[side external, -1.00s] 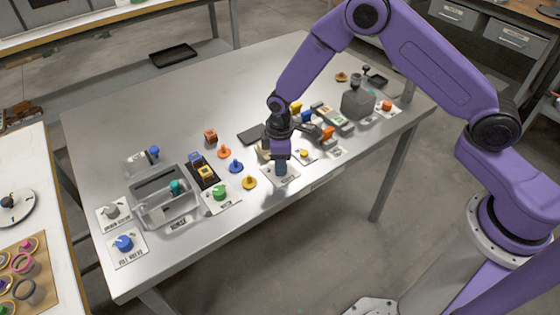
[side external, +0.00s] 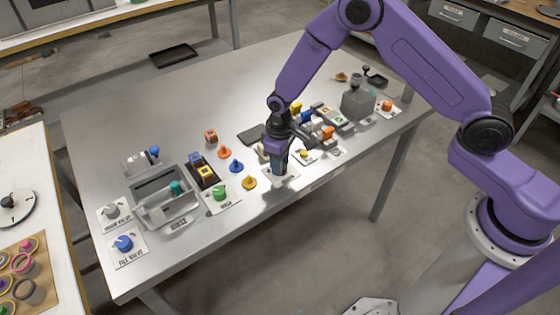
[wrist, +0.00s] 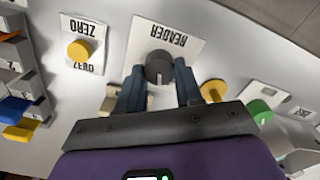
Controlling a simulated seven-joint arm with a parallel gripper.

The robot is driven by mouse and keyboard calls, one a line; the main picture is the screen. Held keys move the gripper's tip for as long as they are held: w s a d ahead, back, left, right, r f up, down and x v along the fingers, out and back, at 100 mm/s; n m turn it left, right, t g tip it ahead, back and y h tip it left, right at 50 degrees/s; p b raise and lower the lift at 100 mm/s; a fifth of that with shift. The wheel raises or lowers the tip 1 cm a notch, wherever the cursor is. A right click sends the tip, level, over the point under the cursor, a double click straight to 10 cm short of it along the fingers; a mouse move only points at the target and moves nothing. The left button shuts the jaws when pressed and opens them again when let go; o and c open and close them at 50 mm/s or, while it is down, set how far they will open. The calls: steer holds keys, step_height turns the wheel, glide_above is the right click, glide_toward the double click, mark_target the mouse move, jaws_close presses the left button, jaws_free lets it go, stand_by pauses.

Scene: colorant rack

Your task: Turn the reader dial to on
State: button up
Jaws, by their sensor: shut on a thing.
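The reader dial is a dark grey round knob (wrist: 159,66) on a white plate labelled READER (wrist: 188,50) in the wrist view. A pale mark shows on the knob's lower side; its setting is not readable. My gripper (wrist: 160,78) has its two blue-grey fingers on either side of the knob and is shut on it. In the side external view my gripper (side external: 279,168) points down over the reader plate (side external: 290,180) near the table's front edge, and hides the knob.
In the wrist view, a yellow zero knob (wrist: 79,49) stands to the left, a yellow piece (wrist: 213,91) close to the right finger, and a green knob (wrist: 259,110) farther right. A grey open container (side external: 165,203) stands at the table's left.

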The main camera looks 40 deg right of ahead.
steer(key=m, duration=1.2)
steer(key=shift+d+m, duration=0.1)
steer(key=shift+m, duration=0.2)
stand_by(0.4)
steer(key=o, duration=1)
steer(key=shift+o, duration=0.2)
step_height(320, 180, up, 18)
steer(key=shift+f, duration=0.25)
